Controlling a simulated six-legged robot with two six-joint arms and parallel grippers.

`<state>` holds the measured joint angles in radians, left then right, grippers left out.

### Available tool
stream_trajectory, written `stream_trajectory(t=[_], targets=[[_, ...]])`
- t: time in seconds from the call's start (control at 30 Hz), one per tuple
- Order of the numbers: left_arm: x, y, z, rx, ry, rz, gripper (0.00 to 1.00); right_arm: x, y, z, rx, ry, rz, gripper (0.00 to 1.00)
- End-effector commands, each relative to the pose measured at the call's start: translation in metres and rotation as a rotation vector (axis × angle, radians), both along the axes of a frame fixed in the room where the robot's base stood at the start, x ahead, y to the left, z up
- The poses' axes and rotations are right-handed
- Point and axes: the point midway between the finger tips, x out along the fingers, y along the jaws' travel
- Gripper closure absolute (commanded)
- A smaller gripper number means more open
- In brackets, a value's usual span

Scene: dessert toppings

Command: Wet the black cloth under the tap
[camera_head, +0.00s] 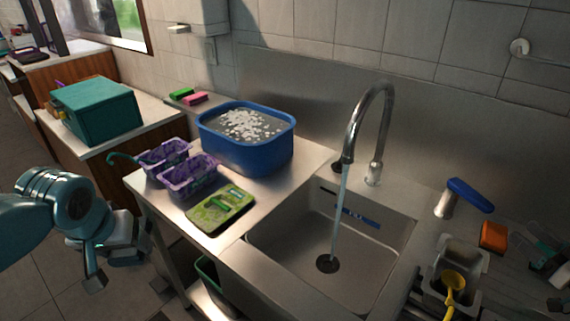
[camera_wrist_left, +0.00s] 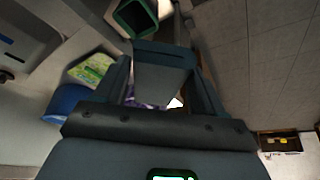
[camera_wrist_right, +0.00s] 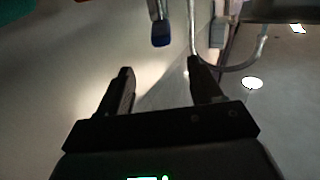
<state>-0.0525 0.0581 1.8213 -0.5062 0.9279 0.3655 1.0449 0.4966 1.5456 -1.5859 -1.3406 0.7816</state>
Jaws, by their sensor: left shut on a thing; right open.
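The tap (camera_head: 378,125) runs a stream of water into the steel sink (camera_head: 290,240). My left gripper (camera_head: 115,268) hangs off the front left of the counter, well away from the tap. In the left wrist view a dark flat piece (camera_wrist_left: 165,57) spans between its fingertips; I cannot tell for sure that it is the black cloth. No other black cloth shows clearly. My right gripper (camera_wrist_right: 160,80) is open and empty in the right wrist view, with a blue-ended part (camera_wrist_right: 161,35) and a curved pipe beyond it.
A bin (camera_head: 208,275) stands below.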

Motion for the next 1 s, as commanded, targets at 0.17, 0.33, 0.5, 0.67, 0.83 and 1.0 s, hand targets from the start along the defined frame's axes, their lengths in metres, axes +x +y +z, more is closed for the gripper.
stream_trajectory(t=[0.17,0.33,0.5,0.67,0.83,1.0], targets=[[-0.002,0.004,0.001,-0.001,-0.001,0.002,0.55,0.012,0.010,0.000,0.000,-0.001,0.006,0.35],[-0.004,0.005,0.005,0.000,-0.001,0.001,0.55,0.043,0.024,0.000,0.002,-0.002,0.007,0.35],[-0.005,0.005,0.009,0.000,0.000,0.001,0.55,0.076,0.036,0.000,0.000,-0.001,0.005,0.35],[-0.005,0.004,0.011,0.000,0.000,0.001,0.55,0.099,0.042,0.000,0.000,-0.001,0.003,0.35],[-0.004,0.003,0.012,0.000,0.000,0.001,0.55,0.109,0.044,-0.001,0.000,-0.001,0.002,0.35],[-0.003,0.001,0.012,0.000,0.000,0.001,0.55,0.110,0.043,-0.001,0.000,-0.001,0.001,0.35]])
